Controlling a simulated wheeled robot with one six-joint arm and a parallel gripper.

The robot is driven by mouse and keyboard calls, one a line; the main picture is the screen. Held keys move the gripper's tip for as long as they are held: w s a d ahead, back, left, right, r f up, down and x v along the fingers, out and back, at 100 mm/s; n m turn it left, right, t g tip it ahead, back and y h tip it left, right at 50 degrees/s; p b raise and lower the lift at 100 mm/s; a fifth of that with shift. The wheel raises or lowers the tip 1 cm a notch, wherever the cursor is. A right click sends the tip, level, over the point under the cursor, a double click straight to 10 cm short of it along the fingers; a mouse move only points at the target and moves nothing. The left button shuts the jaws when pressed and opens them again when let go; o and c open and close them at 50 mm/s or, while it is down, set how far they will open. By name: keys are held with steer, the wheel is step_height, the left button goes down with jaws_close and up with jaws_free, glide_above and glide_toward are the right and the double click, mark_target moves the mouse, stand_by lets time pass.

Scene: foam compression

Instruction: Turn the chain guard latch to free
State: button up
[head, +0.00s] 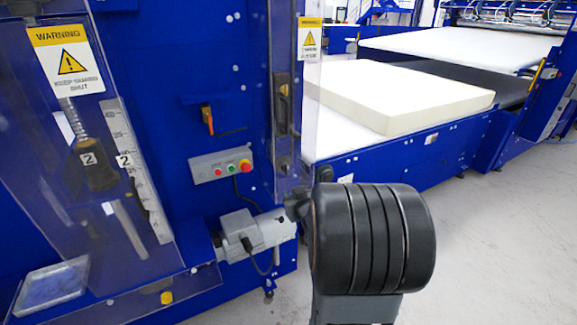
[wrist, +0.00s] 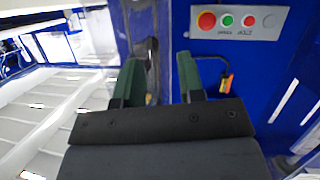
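No latch is clearly labelled as the chain guard latch. A small black-and-orange handle (head: 208,119) sits on the blue panel; its orange part (wrist: 226,84) also shows in the wrist view, right of my right finger. Dark fittings (head: 284,90) sit along the clear guard's edge, with another low on that edge (head: 285,164). My arm hides most of the gripper in the head view.
A grey control box (head: 220,164) with red and green buttons is on the panel; it shows top right in the wrist view (wrist: 237,20). A grey motor (head: 258,232) juts out below. A cream foam block (head: 400,95) lies on the conveyor. Open floor is at right.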

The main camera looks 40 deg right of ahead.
mark_target(286, 168)
steer(key=s+d+r+t+y+p, duration=0.1)
steer(key=s+d+t+y, duration=0.1)
steer(key=d+t, duration=0.2)
steer(key=w+d+p, duration=0.1)
steer(key=w+p, duration=0.2)
steer(key=w, duration=1)
steer(key=shift+d, duration=0.3)
steer(key=shift+w+r, duration=0.1)
steer(key=shift+r, duration=0.05)
steer(key=c, duration=0.6)
